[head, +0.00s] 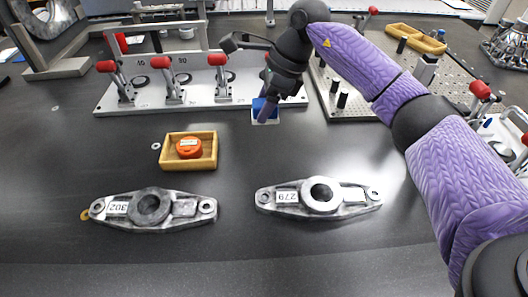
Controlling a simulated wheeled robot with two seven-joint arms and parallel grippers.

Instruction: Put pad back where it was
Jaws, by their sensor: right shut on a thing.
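The blue pad (258,104) is at the back middle, low at the front right edge of the clamp plate, with a white base or rim (266,121) showing below it. My right gripper (266,112) reaches down onto it from above and is shut on it. The fingers cover part of the pad. I cannot tell whether the pad is touching the white piece or just above it. My left gripper is out of view.
A plate with red-handled clamps (175,95) stands behind. A wooden tray (203,163) holds an orange round item (189,147). Two metal castings lie in front, one left (183,210) and one right (335,196). A perforated plate (350,105) is at right.

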